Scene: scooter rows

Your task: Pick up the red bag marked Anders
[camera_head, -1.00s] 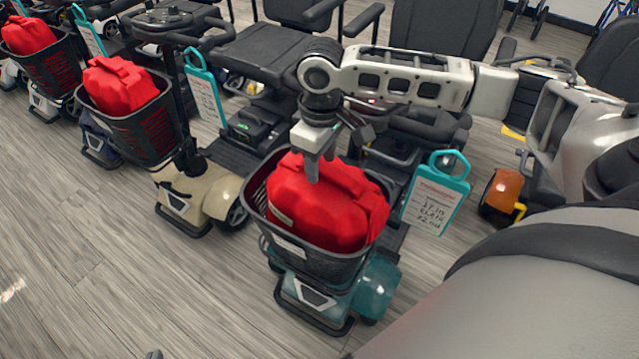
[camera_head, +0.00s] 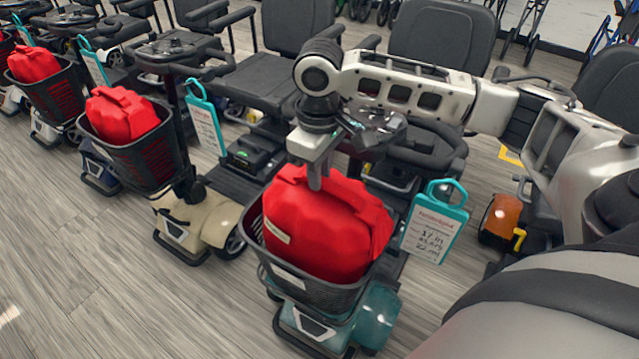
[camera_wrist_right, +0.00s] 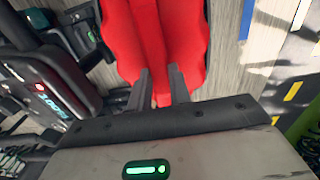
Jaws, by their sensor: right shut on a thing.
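A red bag (camera_head: 322,232) sits in the black basket (camera_head: 300,284) of the teal scooter, its top standing above the rim. A pale label shows on its lower left side, but the name on it is too small to read. My right gripper (camera_head: 315,180) points down at the top of the bag and is shut on its handle. In the right wrist view the two fingers (camera_wrist_right: 160,88) close against the red cloth of the bag (camera_wrist_right: 165,45). My left gripper is not in view.
Another red bag (camera_head: 120,113) sits in the basket of the cream scooter to the left, and a third (camera_head: 33,63) beyond it. A teal-framed tag (camera_head: 434,222) hangs right of the near basket. Seats line the back; floor at the lower left is clear.

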